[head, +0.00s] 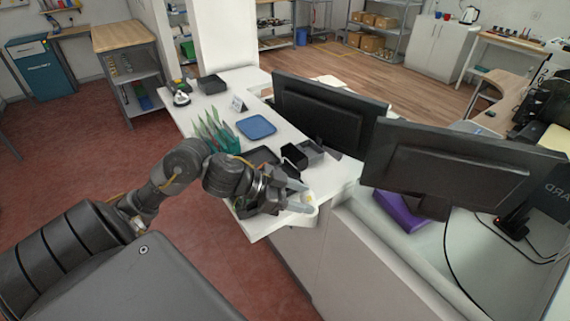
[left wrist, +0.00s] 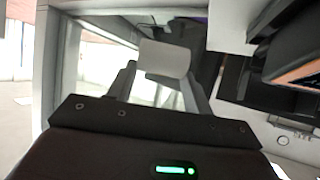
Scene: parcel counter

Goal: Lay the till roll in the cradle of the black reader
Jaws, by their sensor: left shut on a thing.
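My left gripper (head: 301,196) is shut on the white till roll (head: 309,199), above the near right end of the white counter. In the left wrist view the roll (left wrist: 165,59) shows as a pale cylinder between the tips of the gripper (left wrist: 163,72). A small black boxy device (head: 293,156), which looks like the black reader, stands on the counter beyond the gripper, apart from the roll. Its cradle is too small to make out. My right gripper is not in view.
Two dark monitors (head: 325,108) (head: 455,172) stand right of the gripper. The counter's front edge is close to my arm.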

